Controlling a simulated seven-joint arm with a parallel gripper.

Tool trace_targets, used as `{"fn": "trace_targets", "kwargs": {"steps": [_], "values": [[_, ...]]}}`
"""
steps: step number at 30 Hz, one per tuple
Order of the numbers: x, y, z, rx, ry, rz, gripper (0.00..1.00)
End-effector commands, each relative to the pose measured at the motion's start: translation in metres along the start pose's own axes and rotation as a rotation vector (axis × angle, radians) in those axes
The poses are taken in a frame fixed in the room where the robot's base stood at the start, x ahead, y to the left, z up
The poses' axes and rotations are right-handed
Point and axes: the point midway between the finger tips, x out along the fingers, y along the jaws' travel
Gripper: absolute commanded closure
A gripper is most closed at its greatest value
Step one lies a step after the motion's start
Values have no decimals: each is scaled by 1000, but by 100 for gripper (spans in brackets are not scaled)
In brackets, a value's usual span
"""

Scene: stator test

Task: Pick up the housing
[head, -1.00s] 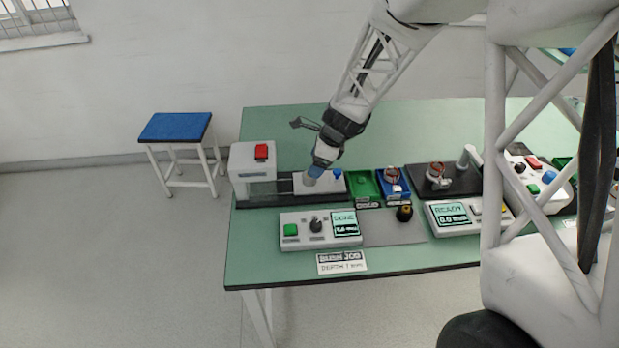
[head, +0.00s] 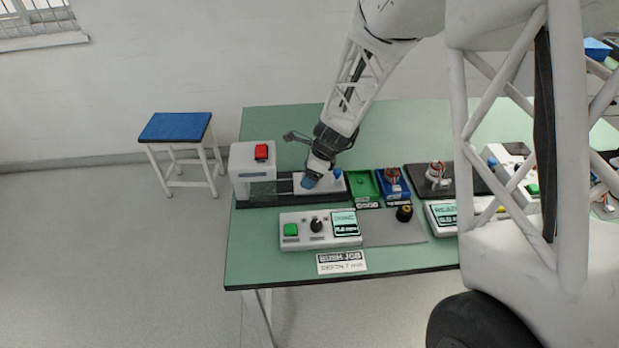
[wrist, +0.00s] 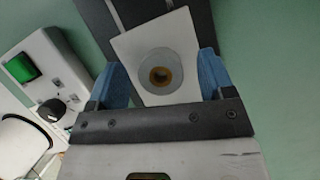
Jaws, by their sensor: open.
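The housing (wrist: 160,71) is a round pale grey ring with a brass-coloured bush in its bore. It stands on a white plate (wrist: 128,44) in the wrist view. My gripper (wrist: 161,64) is open, with one blue finger to the left of the housing and one to the right. I cannot tell whether either finger touches it. In the head view my gripper (head: 310,181) is low over the white plate of the press at the table's left, and it hides the housing there.
The white press head with a red button (head: 261,152) stands just left of my gripper. A control box with a green button (head: 291,230) is in front. A green tray (head: 363,185) and a blue tray (head: 393,188) stand to the right. A black knob-like part (head: 404,213) sits nearby.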

Motion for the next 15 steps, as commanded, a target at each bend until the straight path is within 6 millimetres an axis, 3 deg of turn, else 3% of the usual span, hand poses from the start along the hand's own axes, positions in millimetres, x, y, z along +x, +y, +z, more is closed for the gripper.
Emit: {"fn": "trace_targets", "kwargs": {"steps": [14, 15], "values": [[0, 0, 0, 0, 0, 0, 25], [0, 0, 0, 0, 0, 0, 29]]}}
